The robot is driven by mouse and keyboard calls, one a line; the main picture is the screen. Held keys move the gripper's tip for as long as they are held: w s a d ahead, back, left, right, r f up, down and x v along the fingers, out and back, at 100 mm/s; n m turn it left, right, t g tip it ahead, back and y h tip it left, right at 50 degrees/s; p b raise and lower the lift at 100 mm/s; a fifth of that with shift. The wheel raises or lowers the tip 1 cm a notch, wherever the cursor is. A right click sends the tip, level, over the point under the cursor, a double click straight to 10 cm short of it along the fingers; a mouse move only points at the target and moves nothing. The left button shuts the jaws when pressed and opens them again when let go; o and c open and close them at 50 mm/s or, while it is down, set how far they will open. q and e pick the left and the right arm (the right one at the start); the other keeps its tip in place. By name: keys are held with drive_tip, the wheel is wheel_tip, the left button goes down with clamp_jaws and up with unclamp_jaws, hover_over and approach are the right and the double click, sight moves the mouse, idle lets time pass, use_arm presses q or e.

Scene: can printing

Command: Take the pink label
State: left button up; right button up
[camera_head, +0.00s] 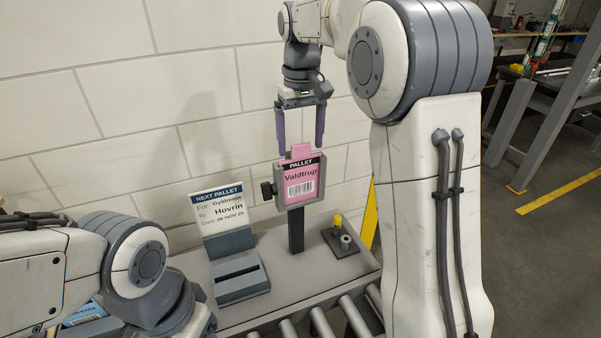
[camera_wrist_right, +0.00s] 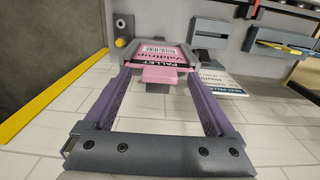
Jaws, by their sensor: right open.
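The pink label (camera_head: 301,179), marked "PALLET" and "Valdtrup" with a barcode, sits upright in a grey holder (camera_head: 280,179) on a dark post. Its plain pink tab sticks up above the holder. In the right wrist view the label (camera_wrist_right: 158,53) and its tab (camera_wrist_right: 160,75) lie between the far ends of the fingers. My right gripper (camera_head: 301,147) is open and empty, pointing down, with one purple finger on each side of the tab. It also shows in the right wrist view (camera_wrist_right: 158,80). My left arm shows at lower left, but its gripper is out of view.
A "NEXT PALLET" card (camera_head: 222,220) reading "Gyldrenta" and "Hovrin" stands behind a grey slotted block (camera_head: 240,280). A small plate with a yellow-topped peg (camera_head: 338,220) is right of the post. Rollers (camera_head: 322,325) run along the front. A blue-and-white label (camera_head: 84,313) shows partly at lower left.

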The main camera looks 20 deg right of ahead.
clamp_jaws()
idle(0.3)
